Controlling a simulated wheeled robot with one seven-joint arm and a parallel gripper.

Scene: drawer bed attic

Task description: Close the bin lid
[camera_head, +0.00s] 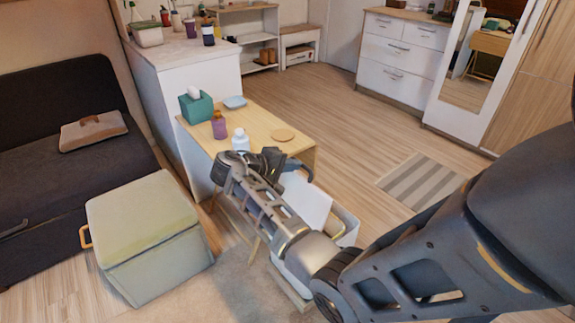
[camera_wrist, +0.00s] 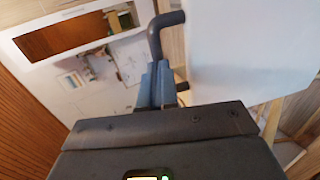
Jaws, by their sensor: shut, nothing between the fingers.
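A white bin (camera_head: 349,232) stands on the floor in front of the small wooden table, partly hidden behind my arm. Its white lid (camera_head: 307,198) is raised and tilted above the bin's opening. The lid appears as a large pale panel (camera_wrist: 245,45) at the upper right in the wrist view. My gripper (camera_head: 302,168) is at the far end of the arm, by the lid's upper edge and close to the table. In the wrist view my gripper's fingers (camera_wrist: 160,85) are shut and empty, just left of the panel. I cannot tell whether they touch it.
The wooden table (camera_head: 255,115) holds a teal tissue box (camera_head: 196,108), a purple bottle (camera_head: 219,125), a white bottle (camera_head: 240,140) and a round coaster (camera_head: 283,135). A storage ottoman (camera_head: 145,235) stands left. Open floor and a striped mat (camera_head: 420,185) lie right.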

